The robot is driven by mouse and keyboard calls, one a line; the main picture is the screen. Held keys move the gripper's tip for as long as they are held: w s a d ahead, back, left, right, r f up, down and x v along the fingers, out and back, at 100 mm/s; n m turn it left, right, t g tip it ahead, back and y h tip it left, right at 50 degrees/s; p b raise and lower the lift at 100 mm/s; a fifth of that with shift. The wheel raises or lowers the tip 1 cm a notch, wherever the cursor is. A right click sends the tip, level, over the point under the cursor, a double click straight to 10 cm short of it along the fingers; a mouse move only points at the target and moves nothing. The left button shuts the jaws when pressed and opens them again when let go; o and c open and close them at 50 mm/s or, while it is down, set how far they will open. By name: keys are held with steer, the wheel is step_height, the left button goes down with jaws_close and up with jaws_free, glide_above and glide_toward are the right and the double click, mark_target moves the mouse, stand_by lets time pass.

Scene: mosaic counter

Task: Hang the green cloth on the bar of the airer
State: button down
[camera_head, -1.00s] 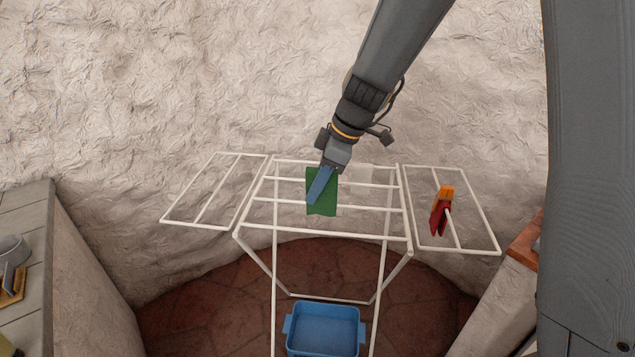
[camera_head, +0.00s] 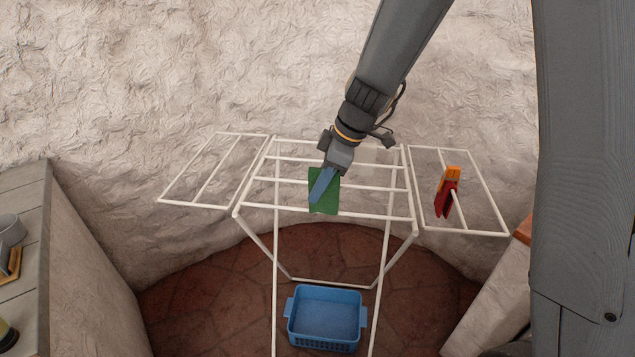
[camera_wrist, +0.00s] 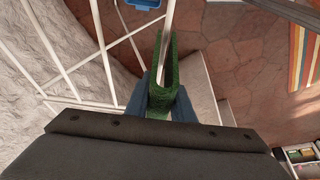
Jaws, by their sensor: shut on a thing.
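The green cloth (camera_head: 331,200) hangs folded from my gripper (camera_head: 324,182), whose blue fingers are shut on it. In the head view it is over the middle section of the white airer (camera_head: 375,215), in front of its bars, with its lower edge level with the front rail. In the wrist view the cloth (camera_wrist: 157,98) shows as a narrow loop between the fingers (camera_wrist: 160,105). A white bar (camera_wrist: 167,40) runs in line with the loop's opening, between its two flaps. I cannot tell whether the cloth touches the bar.
A red cloth (camera_head: 446,200) with an orange top piece (camera_head: 453,179) hangs on the airer's right wing. A blue basket (camera_head: 326,318) stands on the floor below. A grey wooden counter (camera_head: 25,235) is at left. The rough wall (camera_head: 150,80) is behind.

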steer(key=shift+f+b, duration=1)
steer(key=shift+f, duration=1.25)
step_height(320, 180, down, 7)
steer(key=b, duration=0.8)
steer(key=c, duration=1.5)
jaws_free()
steer(key=shift+o, duration=0.2)
steer(key=shift+r, duration=0.1)
